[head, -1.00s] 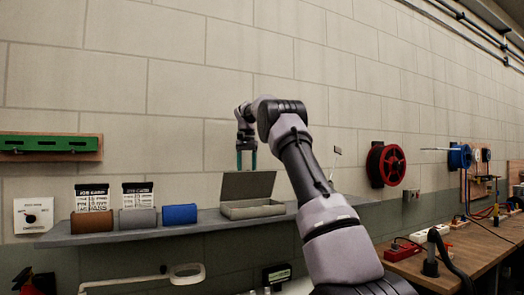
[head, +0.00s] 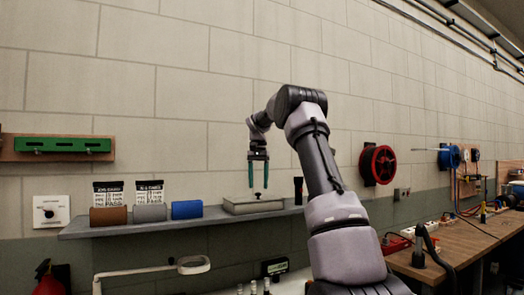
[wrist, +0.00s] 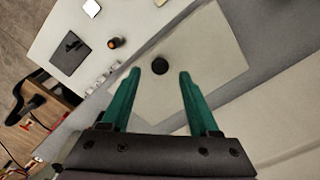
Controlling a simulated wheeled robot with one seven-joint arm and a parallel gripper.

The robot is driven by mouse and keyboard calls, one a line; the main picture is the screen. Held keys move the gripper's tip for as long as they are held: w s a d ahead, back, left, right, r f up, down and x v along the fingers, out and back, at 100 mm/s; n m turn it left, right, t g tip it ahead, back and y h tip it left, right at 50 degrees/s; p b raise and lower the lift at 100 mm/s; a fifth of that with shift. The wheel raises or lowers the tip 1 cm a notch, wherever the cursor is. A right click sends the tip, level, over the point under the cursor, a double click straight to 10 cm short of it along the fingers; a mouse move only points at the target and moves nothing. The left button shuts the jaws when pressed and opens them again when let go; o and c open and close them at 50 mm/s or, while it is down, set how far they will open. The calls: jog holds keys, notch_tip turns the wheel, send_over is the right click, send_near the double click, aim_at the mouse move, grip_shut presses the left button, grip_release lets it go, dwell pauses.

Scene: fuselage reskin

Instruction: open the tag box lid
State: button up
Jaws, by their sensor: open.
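The tag box (head: 252,206) is a flat, pale grey box on the wall shelf. Its lid (head: 250,199) lies down on it and looks closed. A small dark knob (wrist: 160,67) shows on the pale lid (wrist: 205,60) in the wrist view. My gripper (head: 258,188) points down over the box with its teal fingers apart and nothing between them. In the wrist view the fingertips (wrist: 160,72) appear on either side of the knob. I cannot tell whether they touch the lid.
Cards stand behind the brown and grey ones. A dark upright cylinder (head: 298,190) stands right of the box. The wall is close behind.

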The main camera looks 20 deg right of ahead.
notch_tip(320, 180, up, 8)
jog(key=s+a+r+m+t, duration=0.1)
jog(key=s+a+r+m, duration=0.1)
jog(key=s, duration=0.5)
jog(key=s+a+r+m+t, duration=0.1)
jog(key=s+a+r+m, duration=0.1)
jog(key=s+m, duration=0.2)
jog(key=s, duration=0.3)
jog(key=shift+s+y, duration=0.3)
jog(key=shift+s, duration=0.05)
jog(key=shift+a+r, duration=0.1)
